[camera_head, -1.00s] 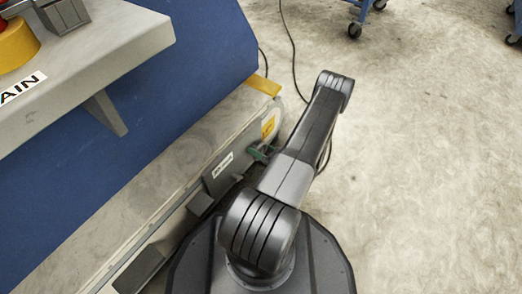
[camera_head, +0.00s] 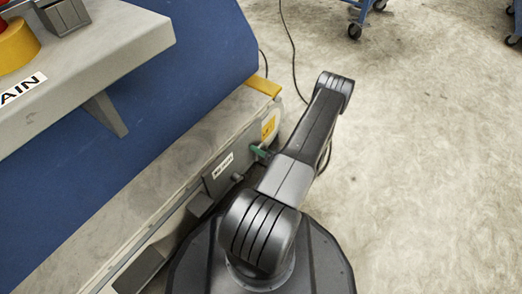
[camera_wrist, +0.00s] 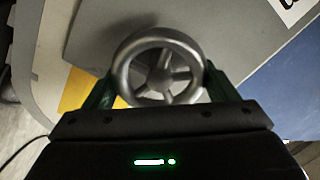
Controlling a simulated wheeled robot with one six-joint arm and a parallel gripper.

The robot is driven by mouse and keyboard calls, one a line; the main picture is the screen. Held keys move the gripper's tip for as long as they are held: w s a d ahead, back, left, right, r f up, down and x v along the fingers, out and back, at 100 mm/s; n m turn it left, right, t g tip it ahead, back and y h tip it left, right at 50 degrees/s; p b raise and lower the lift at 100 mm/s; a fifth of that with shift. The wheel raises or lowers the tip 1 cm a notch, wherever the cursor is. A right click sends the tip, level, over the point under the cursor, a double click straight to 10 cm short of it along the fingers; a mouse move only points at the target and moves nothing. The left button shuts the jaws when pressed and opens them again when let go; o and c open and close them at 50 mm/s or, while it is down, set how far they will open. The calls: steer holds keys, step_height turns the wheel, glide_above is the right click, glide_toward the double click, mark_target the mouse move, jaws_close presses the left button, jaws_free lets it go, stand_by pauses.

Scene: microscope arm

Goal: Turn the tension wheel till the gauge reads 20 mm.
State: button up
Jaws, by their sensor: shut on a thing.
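The tension wheel (camera_wrist: 163,77), a grey metal handwheel with spokes, is in the middle of the wrist view. My gripper (camera_wrist: 163,73) has one green finger on each side of its rim and is shut on it. In the head view a green finger of my gripper (camera_head: 262,152) shows beside the grey machine frame (camera_head: 192,186), near its rounded end. My arm hides the wheel there. No gauge scale can be read in either view.
A yellow sticker (camera_head: 269,126) is on the rounded frame end. A labelled grey box (camera_head: 218,176) sits on the frame's side. A blue panel (camera_head: 205,75) and a grey shelf (camera_head: 115,45) are at left. Open floor (camera_head: 430,170) lies at right, with a cable (camera_head: 290,50) behind.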

steer(key=m, duration=0.5)
steer(key=shift+f, duration=0.2)
steer(key=m, duration=0.5)
steer(key=shift+f, duration=0.15)
steer(key=m, duration=0.4)
steer(key=shift+f, duration=0.1)
steer(key=shift+s+f+m, duration=0.1)
steer(key=shift+m, duration=2.5)
steer(key=o, duration=0.9)
steer(key=shift+o, duration=0.2)
steer(key=p+v, duration=0.3)
steer(key=v, duration=1)
steer(key=shift+s+d, duration=0.25)
steer(key=shift+d, duration=0.1)
